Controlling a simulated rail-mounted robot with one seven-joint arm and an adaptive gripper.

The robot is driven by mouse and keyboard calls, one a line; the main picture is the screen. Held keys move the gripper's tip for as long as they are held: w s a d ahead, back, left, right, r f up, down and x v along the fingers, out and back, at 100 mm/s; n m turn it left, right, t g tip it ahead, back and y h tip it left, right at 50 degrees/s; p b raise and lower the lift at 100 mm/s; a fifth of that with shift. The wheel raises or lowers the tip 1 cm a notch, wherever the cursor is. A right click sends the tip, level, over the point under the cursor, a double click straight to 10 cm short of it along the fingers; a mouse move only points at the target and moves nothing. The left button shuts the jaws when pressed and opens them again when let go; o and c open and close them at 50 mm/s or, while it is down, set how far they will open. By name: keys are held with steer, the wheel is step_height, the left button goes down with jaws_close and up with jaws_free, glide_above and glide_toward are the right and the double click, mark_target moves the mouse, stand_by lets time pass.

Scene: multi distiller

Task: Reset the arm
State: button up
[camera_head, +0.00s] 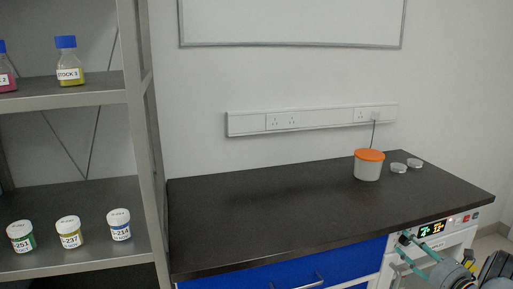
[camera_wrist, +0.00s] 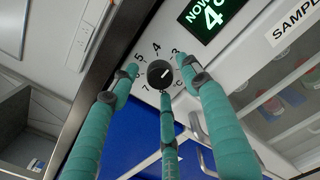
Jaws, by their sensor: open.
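My gripper (camera_head: 408,250) has teal fingers and is at the lower right in the head view, in front of the white appliance under the bench. In the wrist view my gripper (camera_wrist: 160,76) is open, its fingers spread around a black round dial (camera_wrist: 160,74) with a white pointer mark. Numbers such as 3, 4, 5 and 7 are printed around the dial. I cannot tell whether the fingertips touch the dial or its panel. No object is held between the fingers. My arm links partly cover the appliance front in the head view.
The appliance display (camera_head: 432,228) is lit; the wrist view shows its "NOW 4" reading (camera_wrist: 212,14). The dark worktop (camera_head: 270,215) is mostly clear. An orange-lidded tub (camera_head: 368,166) stands at its back right beside two small dishes. A shelf unit (camera_head: 70,102) with bottles and jars stands left.

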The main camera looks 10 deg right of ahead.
steer(key=n+b, duration=0.2)
steer(key=n, duration=0.1)
steer(key=shift+s+f, duration=0.1)
steer(key=shift+f, duration=0.2)
steer(key=n+b, duration=0.4)
steer(key=n, duration=0.1)
steer(key=n+b, duration=0.2)
steer(key=n, duration=0.1)
steer(key=shift+r, duration=0.1)
steer(key=n, duration=0.3)
steer(key=n+b, duration=0.1)
steer(key=n, duration=0.1)
steer(key=shift+r+n, duration=0.25)
steer(key=shift+n, duration=0.05)
